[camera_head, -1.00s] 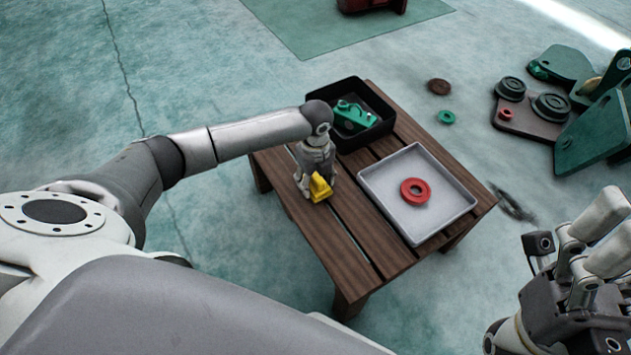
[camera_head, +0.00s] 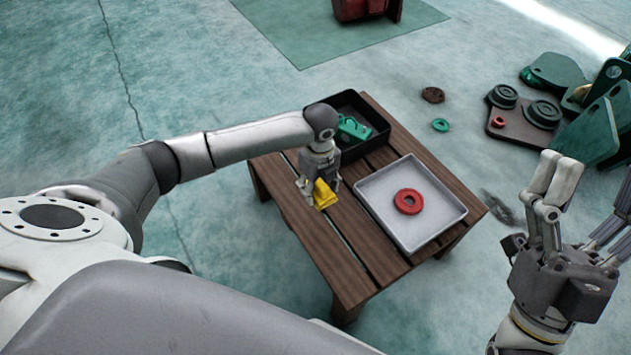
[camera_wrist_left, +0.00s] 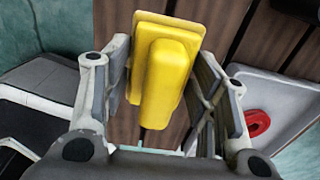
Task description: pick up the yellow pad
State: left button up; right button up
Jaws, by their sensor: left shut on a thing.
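The yellow pad (camera_head: 324,196) is a block with a raised rounded bar on a flat plate. My left gripper (camera_head: 319,191) is over the wooden table (camera_head: 370,268) and shut on the yellow pad. In the left wrist view the yellow pad (camera_wrist_left: 165,70) sits between the two fingers of the left gripper (camera_wrist_left: 160,95), with table slats behind it. I cannot tell whether the pad touches the table. My right gripper (camera_head: 580,215) is at the right, away from the table, with its fingers apart and empty.
A black bin (camera_head: 376,142) with a green part (camera_head: 352,130) stands at the table's back. A grey tray (camera_head: 440,232) holding a red ring (camera_head: 409,201) lies right of the pad. A brown disc (camera_head: 433,95), a green ring (camera_head: 440,125) and green hoist parts (camera_head: 585,140) are on the floor.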

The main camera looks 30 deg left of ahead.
aim_at(323, 187)
pick_arm(q)
jog(key=r, duration=0.1)
jog(key=s+d+r+p, duration=0.1)
jog(key=shift+s+d+r, duration=0.1)
jog(key=shift+d+r, duration=0.2)
pick_arm(e)
jog(key=w+f+g+h+p, duration=0.2)
jog(key=w+f+g+h, duration=0.1)
jog(key=w+f+g, duration=0.4)
pick_arm(q)
jog(key=s+d+r+p, duration=0.2)
jog(key=s+d+r, duration=0.1)
jog(key=s+d, duration=0.2)
jog(key=shift+s+d+r, duration=0.15)
jog(key=shift+d+r, duration=0.25)
jog(key=shift+d, duration=0.8)
pick_arm(e)
notch_tip(323, 187, down, 13)
jog(key=s+d+g+h, duration=0.1)
jog(key=g+h, duration=0.1)
jog(key=g, duration=0.4)
jog(key=shift+d+f+g, duration=0.15)
jog(key=shift+f+g, duration=0.05)
jog(key=shift+g, duration=0.2)
jog(key=shift+s, duration=0.1)
pick_arm(q)
jog(key=o, duration=0.5)
jog(key=c, duration=0.4)
jog(key=shift+r, duration=0.1)
